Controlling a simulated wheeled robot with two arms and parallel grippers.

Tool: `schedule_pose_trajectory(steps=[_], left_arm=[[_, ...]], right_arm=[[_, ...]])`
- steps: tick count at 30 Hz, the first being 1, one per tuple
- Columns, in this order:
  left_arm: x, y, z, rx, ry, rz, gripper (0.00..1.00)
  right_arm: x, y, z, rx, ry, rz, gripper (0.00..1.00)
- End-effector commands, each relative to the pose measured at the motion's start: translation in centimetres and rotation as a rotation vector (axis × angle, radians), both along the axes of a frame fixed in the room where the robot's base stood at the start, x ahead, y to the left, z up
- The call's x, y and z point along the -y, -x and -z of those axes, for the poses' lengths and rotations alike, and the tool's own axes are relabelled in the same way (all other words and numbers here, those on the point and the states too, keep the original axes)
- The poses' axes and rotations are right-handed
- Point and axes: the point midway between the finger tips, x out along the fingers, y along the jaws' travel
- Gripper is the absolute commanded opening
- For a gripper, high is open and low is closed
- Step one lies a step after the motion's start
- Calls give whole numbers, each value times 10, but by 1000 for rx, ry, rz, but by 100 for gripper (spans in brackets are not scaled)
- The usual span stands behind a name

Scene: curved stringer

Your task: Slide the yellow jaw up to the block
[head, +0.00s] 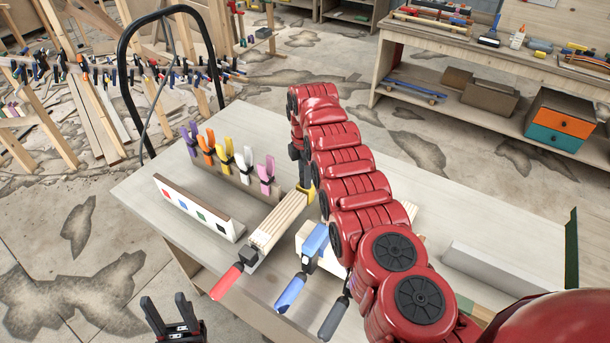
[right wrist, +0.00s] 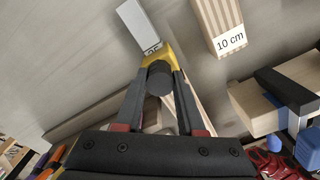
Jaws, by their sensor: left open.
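The yellow jaw (head: 306,192) is at the far end of the red-handled bar clamp (head: 228,282). In the right wrist view the yellow jaw (right wrist: 152,57) shows with a dark round knob. The block (head: 277,222), pale striped wood, lies along the clamp, its far end close to the jaw; I cannot tell whether they touch. My right gripper (right wrist: 161,78) has its fingers on both sides of the jaw and seems shut on it. My left gripper (head: 166,308) is open and empty, off the table's front edge.
A rack of coloured spring clamps (head: 228,170) and a white board with coloured squares (head: 198,210) stand left of the clamp. A blue-handled clamp (head: 290,292) and a dark-handled one (head: 334,318) lie right. A "10 cm" striped block (right wrist: 213,22) is near the jaw.

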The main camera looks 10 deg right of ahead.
Motion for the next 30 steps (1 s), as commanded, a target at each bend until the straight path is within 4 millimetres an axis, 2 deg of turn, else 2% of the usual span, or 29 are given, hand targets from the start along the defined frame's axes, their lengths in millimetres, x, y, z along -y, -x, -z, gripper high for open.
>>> schedule_pose_trajectory(steps=[1,3,4,30], left_arm=[[0,0,0,0,0,0,50],[0,0,0,0,0,0,50],[0,0,0,0,0,0,50],[0,0,0,0,0,0,50]], right_arm=[[0,0,0,0,0,0,14],[0,0,0,0,0,0,1],[0,0,0,0,0,0,0],[0,0,0,0,1,1,0]])
